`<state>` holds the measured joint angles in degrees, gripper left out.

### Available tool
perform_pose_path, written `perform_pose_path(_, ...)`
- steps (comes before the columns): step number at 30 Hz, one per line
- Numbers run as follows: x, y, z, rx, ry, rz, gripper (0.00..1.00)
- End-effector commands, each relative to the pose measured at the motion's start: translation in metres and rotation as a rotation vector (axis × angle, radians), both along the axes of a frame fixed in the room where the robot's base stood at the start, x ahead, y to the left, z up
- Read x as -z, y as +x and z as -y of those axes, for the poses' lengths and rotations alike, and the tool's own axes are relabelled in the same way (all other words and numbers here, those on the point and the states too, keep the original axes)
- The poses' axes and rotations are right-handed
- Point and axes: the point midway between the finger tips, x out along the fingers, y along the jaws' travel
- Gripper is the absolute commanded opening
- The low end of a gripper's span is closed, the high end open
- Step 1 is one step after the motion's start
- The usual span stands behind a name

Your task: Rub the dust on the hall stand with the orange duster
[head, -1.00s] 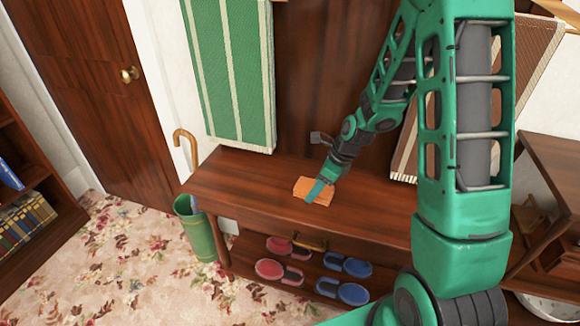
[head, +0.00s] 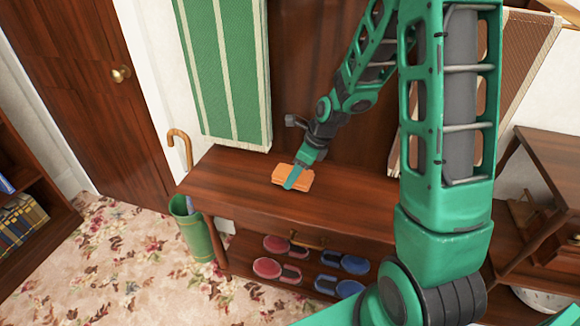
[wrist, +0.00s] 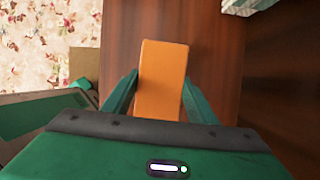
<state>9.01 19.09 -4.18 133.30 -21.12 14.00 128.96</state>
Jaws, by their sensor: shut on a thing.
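The hall stand (head: 350,205) is a dark wooden piece with a flat top and a lower shelf. My gripper (head: 293,182) is shut on the orange duster (head: 304,174) at the left part of that top. In the wrist view the duster (wrist: 162,75) is a plain orange block between my two green fingers, with the wooden top (wrist: 215,70) around it. The duster appears to be on or just above the wood; I cannot tell whether it touches. No dust can be made out on the visible top, and the wood under the duster is hidden.
A green striped cloth (head: 222,70) hangs behind the left end. A green umbrella bin (head: 190,228) with a cane (head: 182,145) stands at the left. Red slippers (head: 267,268) and blue slippers (head: 341,261) lie on the lower shelf. A brown striped cloth (head: 520,60) hangs at the right.

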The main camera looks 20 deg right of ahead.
Motion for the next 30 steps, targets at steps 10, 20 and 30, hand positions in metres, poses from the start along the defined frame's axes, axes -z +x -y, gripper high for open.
perform_pose_path(10, -0.033, 0.000, 0.006, 0.008, 0.001, 0.002, 0.31)
perform_pose_path(20, -0.044, -0.001, 0.008, 0.011, 0.000, 0.000, 0.31)
perform_pose_path(30, -0.044, -0.001, 0.008, 0.011, 0.000, 0.000, 0.31)
